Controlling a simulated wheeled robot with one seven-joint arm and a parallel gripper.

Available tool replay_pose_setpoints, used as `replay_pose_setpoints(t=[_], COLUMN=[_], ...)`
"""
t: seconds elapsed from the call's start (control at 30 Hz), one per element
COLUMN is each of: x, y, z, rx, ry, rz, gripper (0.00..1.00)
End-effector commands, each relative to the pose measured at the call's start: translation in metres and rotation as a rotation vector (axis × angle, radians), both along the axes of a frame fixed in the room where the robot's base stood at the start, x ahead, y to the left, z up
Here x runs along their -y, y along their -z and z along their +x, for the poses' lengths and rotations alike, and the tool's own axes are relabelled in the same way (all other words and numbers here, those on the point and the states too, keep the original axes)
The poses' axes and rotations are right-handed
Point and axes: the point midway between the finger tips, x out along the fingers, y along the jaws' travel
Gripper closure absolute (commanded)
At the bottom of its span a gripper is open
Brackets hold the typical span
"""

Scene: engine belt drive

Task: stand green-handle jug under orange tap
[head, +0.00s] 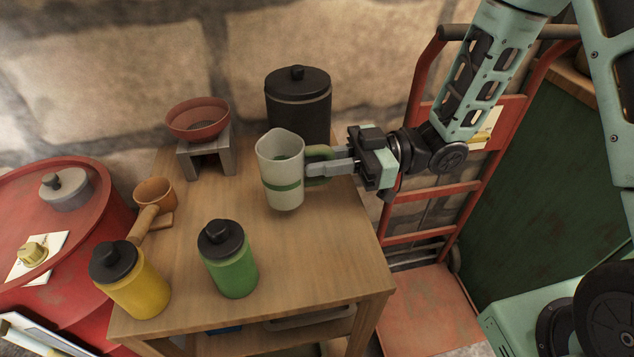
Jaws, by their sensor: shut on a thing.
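The jug (279,170) is pale, with a green band around it and a green handle (320,153) on its right side. It is upright over the back middle of the wooden table. My gripper (325,168) reaches in from the right and is shut on the green handle. I cannot tell whether the jug's base touches the tabletop or hangs just above it. I cannot make out an orange tap in the head view.
A dark lidded canister (298,98) stands behind the jug. A reddish bowl (198,117) sits on a grey stand (218,155). Yellow (141,292) and green (233,272) bottles stand in front. An orange-brown cup-shaped thing (154,193) is at left. Tabletop (310,255) right of the green bottle is clear.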

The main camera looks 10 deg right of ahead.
Motion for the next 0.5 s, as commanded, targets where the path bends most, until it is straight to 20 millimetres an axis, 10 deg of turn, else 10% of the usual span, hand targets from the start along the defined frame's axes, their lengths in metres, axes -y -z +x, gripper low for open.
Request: replay_pose_setpoints(t=[0.5], x=[0.000], y=[0.036], z=[0.000], rx=[0.001], ry=[0.000], rz=[0.001], gripper=[1.00])
